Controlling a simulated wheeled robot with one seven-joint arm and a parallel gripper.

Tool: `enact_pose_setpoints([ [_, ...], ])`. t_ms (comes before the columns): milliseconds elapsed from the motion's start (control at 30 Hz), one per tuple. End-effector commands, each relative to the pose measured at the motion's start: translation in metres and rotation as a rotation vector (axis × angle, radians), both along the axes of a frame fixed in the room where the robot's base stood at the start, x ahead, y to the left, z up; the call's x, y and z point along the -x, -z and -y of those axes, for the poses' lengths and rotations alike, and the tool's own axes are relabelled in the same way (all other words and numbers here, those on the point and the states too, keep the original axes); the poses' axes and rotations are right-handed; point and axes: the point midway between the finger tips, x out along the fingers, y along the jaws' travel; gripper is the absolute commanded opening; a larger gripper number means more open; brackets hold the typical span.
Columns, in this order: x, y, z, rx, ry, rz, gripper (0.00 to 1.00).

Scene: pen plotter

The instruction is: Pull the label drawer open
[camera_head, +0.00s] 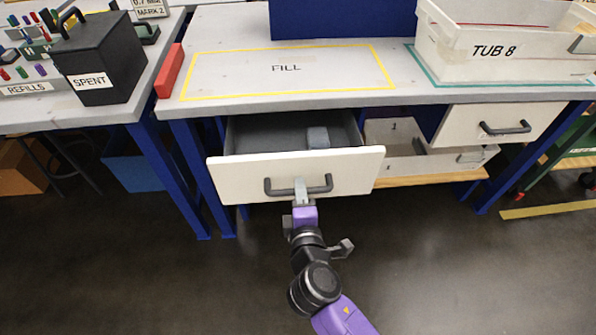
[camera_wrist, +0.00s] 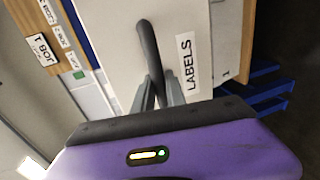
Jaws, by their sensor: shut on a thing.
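The label drawer (camera_head: 225,176) has a white front and stands pulled out from under the bench, with its grey inside showing from above. A small grey-blue item (camera_head: 318,138) lies toward the back of it. Its dark bar handle (camera_head: 270,187) is on the front face. My gripper (camera_head: 301,188) is shut on that handle near its middle. In the wrist view the handle (camera_wrist: 147,45) runs between the fingers (camera_wrist: 157,95), beside a "LABELS" sticker (camera_wrist: 187,63) on the drawer front. The fingertips are partly hidden by the handle.
A second drawer (camera_head: 458,126), at the right, is closed. A white bin (camera_head: 415,165) sits on the lower shelf. On the bench are the FILL outline (camera_head: 240,94), TUB 8 (camera_head: 450,65) and a red block (camera_head: 170,72). The black SPENT box (camera_head: 105,50) stands left. Floor in front is clear.

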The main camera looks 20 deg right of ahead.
Motion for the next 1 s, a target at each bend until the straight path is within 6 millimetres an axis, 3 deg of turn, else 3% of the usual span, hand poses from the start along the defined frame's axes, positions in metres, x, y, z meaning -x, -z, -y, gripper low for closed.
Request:
enact_pose_setpoints([
  [200,0.046,0.002,-0.016,-0.001,-0.004,-0.003,0.0],
  [400,0.07,0.001,-0.024,-0.001,-0.004,-0.002,0.0],
  [600,0.08,0.001,-0.027,-0.001,-0.002,-0.001,0.0],
  [967,0.081,0.001,-0.028,-0.002,-0.002,-0.001,0.0],
  [1000,0.081,0.001,-0.028,-0.002,-0.002,-0.001,0.18],
])
